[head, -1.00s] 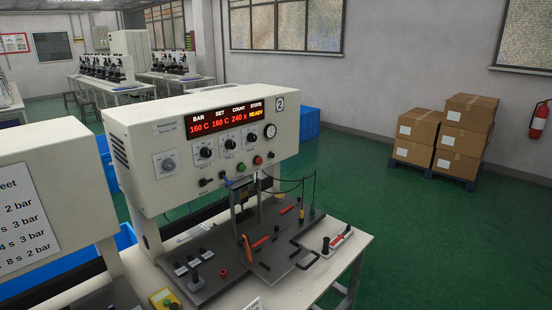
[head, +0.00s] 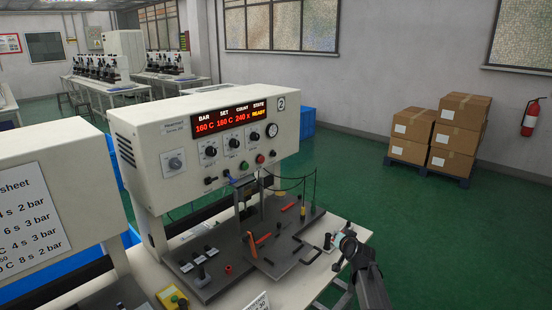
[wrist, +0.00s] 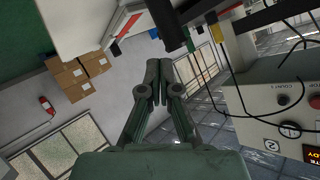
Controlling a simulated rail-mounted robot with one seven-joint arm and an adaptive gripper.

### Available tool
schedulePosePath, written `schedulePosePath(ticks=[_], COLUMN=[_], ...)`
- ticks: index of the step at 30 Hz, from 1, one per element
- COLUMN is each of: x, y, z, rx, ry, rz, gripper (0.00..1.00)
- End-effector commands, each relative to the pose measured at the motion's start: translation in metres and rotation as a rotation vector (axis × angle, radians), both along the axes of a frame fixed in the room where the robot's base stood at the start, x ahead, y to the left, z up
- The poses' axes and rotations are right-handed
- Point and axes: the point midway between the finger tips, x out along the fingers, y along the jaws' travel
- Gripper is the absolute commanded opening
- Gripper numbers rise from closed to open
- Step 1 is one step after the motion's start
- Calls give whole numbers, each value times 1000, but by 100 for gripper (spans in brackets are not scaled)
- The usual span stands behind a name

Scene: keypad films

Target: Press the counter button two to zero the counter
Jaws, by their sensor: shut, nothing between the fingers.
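The counter button (head: 272,153) looks like the small dark button at the right end of the panel's lower row, below the gauge, on machine 2 (head: 190,170). In the wrist view a dark button (wrist: 283,99) sits beside a label that seems to read COUNT, with a red button near it. The display (head: 228,117) reads 160 C, 160 C, 240 and a STATE word. My gripper (head: 341,239) is at the machine's front right, low and apart from the panel. The wrist view shows its fingers (wrist: 158,75) closed together and empty.
The base plate (head: 208,287) carries red handles, posts and thin black cables (head: 290,187) below the panel's right end. A neighbouring machine with a sheet (head: 28,222) stands left. Cardboard boxes (head: 457,130) are farther right.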

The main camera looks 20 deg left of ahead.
Motion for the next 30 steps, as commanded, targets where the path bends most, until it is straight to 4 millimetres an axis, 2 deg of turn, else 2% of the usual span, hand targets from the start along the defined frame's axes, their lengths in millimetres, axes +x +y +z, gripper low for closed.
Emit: schedulePosePath(ticks=[1,9,18,24,30], x=[10,43,65,68,68], y=[16,86,161,187,194], z=[14,92,186,224,236], rx=[24,170,348,425,450], ry=[-28,-180,-332,-386,-403], rz=[2,-16,-55,-78,-88], gripper=[0,0,0,0,0])
